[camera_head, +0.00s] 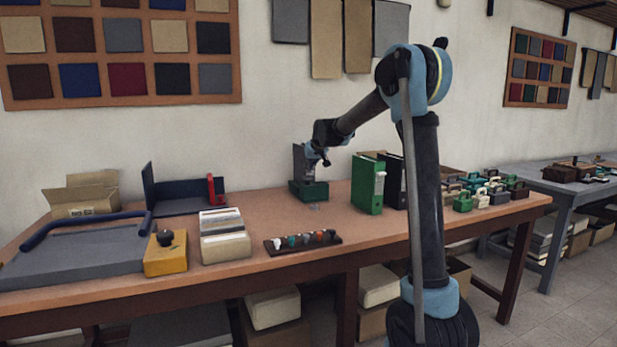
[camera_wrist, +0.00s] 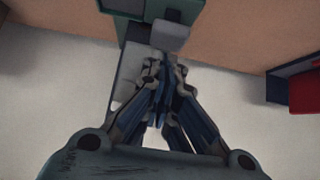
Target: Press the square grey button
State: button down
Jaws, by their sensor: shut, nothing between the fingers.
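A green device (camera_head: 309,193) with a dark upright back plate stands on the table near the wall. In the wrist view its green body (camera_wrist: 128,30) is at the top. A light grey, squarish block (camera_wrist: 171,37), which looks like the square grey button, sits on it just ahead of my fingertips. My gripper (camera_head: 319,160) is above the device, in front of its back plate. In the wrist view my gripper (camera_wrist: 163,72) is shut and empty, its fingertips at the block's near edge. I cannot tell whether they touch it. The button is not clear in the head view.
A green binder (camera_head: 367,185) stands close to the right of the device. A dark tray-like stand with a red part (camera_head: 211,190) is to the left. A rack of small coloured knobs (camera_head: 303,241) lies in front. Bare tabletop (camera_head: 258,205) separates them.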

jog(key=v, duration=1)
jog(key=shift+a, duration=0.1)
dwell(0.3)
jog(key=s+d+f+m+g+h, duration=0.1)
jog(key=s+d+f, duration=0.3)
jog(key=s+d, duration=0.65)
jog(key=s+d+f+m+g+h, duration=0.1)
jog(key=s+d+f, duration=0.55)
jog(key=s, duration=0.75)
jog(key=s+d+f+m+g, duration=0.1)
jog(key=s+d+f, duration=0.2)
jog(key=s, duration=0.6)
jog(key=s+d+f+m+g+h, duration=0.1)
jog(key=s+d+f, duration=0.3)
jog(key=s+f, duration=0.4)
jog(key=s+d+f+m+g+h, duration=0.1)
jog(key=s+d+f, duration=0.3)
jog(key=s, duration=0.6)
notch_tip(320, 180, down, 2)
jog(key=shift+s+f+g, duration=0.1)
jog(key=shift+s+g, duration=0.2)
jog(key=shift+g, duration=0.1)
